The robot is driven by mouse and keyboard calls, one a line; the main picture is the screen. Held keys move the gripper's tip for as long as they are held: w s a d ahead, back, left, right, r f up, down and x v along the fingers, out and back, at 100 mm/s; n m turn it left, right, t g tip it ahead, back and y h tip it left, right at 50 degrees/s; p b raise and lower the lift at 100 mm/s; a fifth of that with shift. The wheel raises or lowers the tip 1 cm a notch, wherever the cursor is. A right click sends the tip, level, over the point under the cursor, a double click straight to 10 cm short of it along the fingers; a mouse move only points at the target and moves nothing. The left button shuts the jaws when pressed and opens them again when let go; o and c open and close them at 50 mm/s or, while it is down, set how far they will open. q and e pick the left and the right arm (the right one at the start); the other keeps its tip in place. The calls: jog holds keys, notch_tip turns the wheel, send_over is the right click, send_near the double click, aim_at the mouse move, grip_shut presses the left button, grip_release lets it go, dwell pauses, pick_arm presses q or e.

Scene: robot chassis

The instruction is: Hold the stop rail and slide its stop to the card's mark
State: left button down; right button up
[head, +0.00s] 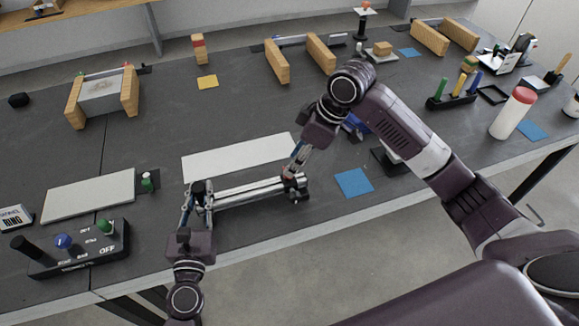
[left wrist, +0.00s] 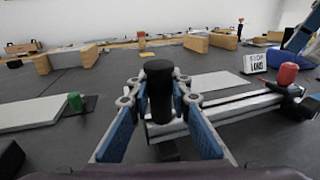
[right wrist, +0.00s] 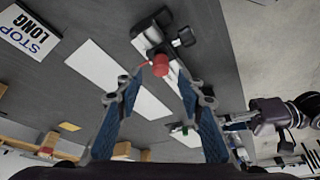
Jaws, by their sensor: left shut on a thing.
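The stop rail (head: 245,192) is a silver bar lying across the front of the table. My left gripper (head: 198,192) is shut on the upright black handle (left wrist: 158,88) at its left end. A red knob (left wrist: 287,74) stands on the dark block at the rail's right end; it also shows in the right wrist view (right wrist: 165,66). My right gripper (head: 292,172) is at that end, its fingers open and apart, with the red knob just beyond the fingertips. The white card (left wrist: 255,64) reads "STOP LONG"; it also shows in the right wrist view (right wrist: 30,34). I cannot make it out in the head view.
A white strip (head: 235,158) lies behind the rail. A blue square (head: 353,183) lies to its right. A switch box (head: 80,248) and a pale board (head: 90,195) are at the left. Wooden blocks (head: 277,62) stand farther back. The table's front edge is close.

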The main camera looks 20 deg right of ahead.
jog(key=v, duration=0.7)
jog(key=shift+d+r, duration=0.1)
pick_arm(q)
jog(key=c, duration=1.7)
grip_release()
pick_arm(e)
jog(key=shift+s, duration=0.1)
pick_arm(q)
jog(key=shift+o, duration=0.4)
jog(key=o, duration=0.5)
jog(key=shift+o, duration=0.2)
jog(key=shift+s, duration=0.1)
